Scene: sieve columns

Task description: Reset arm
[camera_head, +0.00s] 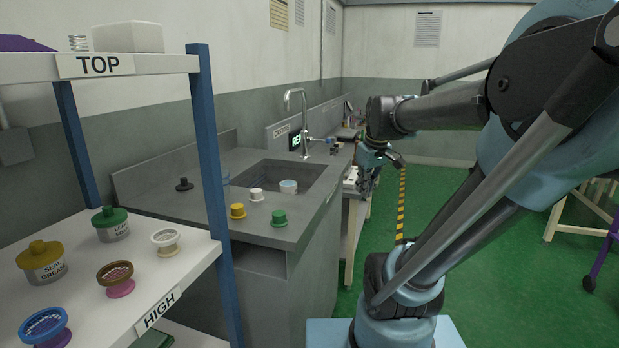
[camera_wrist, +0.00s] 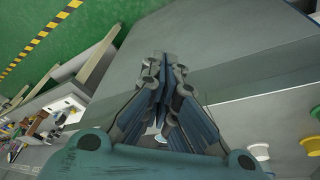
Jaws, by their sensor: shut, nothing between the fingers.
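My arm stands at the right in the head view, folded up with its forearm level and reaching left. My gripper (camera_head: 370,178) hangs at its end, past the right front edge of the sink counter. In the wrist view my gripper (camera_wrist: 165,70) has its fingers shut together with nothing between them. Behind the fingers in that view is the grey side of the counter (camera_wrist: 220,40). The gripper appears apart from every object.
At the left a shelf (camera_head: 190,260) holds sieves and jars. The sink counter (camera_head: 150,200) carries a yellow jar (camera_head: 237,211), a green jar (camera_head: 279,218) and small pots. A bench (camera_head: 356,205) stands beyond the gripper. Green floor (camera_head: 480,290) is open at right.

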